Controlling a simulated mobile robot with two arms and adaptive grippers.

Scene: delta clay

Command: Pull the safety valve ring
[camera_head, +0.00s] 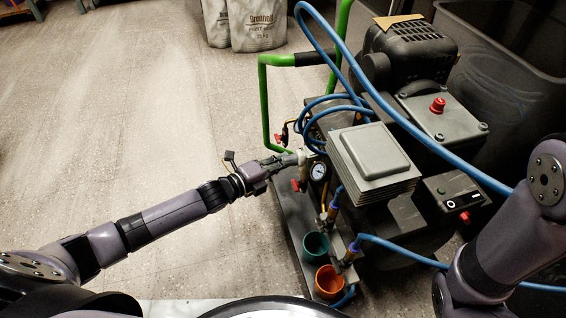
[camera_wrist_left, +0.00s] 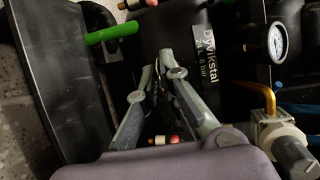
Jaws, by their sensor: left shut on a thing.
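The safety valve ring is too small to make out clearly; only its place between my left fingertips can be told. My left gripper (camera_head: 296,157) reaches in from the left to the near side of the compressor (camera_head: 375,160), beside the pressure gauge (camera_head: 318,171). In the left wrist view its two fingers (camera_wrist_left: 158,70) come together at the tips in front of the dark tank with a white-lettered label (camera_wrist_left: 205,60). A small red-ended brass fitting (camera_wrist_left: 165,139) shows between the fingers, nearer the palm. My right arm is at the right edge; its gripper is out of view.
A red-handled valve (camera_head: 278,138) and a red knob (camera_head: 296,186) flank my gripper. Blue hoses (camera_head: 400,108) loop over the machine, and a green handle (camera_head: 264,100) rises behind. A green cup (camera_head: 315,245) and an orange cup (camera_head: 328,281) stand in front. The left floor is clear.

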